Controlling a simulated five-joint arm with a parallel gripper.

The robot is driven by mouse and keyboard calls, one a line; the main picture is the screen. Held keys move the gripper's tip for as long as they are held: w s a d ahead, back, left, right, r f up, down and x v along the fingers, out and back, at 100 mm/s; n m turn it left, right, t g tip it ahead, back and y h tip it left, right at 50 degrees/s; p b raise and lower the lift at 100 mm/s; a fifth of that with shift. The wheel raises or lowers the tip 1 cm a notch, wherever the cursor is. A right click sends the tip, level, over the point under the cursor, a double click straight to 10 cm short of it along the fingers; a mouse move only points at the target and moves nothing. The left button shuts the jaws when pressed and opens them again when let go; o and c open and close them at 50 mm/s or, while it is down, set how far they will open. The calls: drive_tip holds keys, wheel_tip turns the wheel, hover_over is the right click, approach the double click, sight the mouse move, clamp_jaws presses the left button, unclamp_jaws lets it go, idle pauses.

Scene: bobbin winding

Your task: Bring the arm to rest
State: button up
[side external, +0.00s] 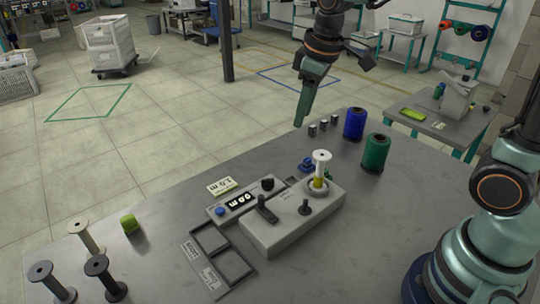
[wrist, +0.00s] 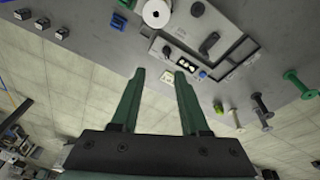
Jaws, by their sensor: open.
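My gripper (side external: 303,106) hangs in the air beyond the back edge of the grey table (side external: 160,206), pointing down. In the wrist view, its two green fingers (wrist: 158,75) stand well apart with nothing between them. In the side view, the fingers overlap and the gap does not show. The winding machine (side external: 285,222) is on the table, apart from my gripper. A white bobbin (side external: 322,163) stands upright on it, with some yellow at its lower part. The bobbin also shows in the wrist view (wrist: 156,14).
A two-slot tray (side external: 222,256) lies in front of the machine. Dark bobbins (side external: 105,276) and a green cube (side external: 130,224) are at the left.

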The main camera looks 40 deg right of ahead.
drive_tip(key=s+d+r+m+t, duration=0.1)
drive_tip(key=s+d+m+t, duration=0.2)
drive_tip(key=s, duration=0.7)
drive_tip(key=shift+r+m, duration=0.2)
drive_tip(key=shift+m, duration=0.8)
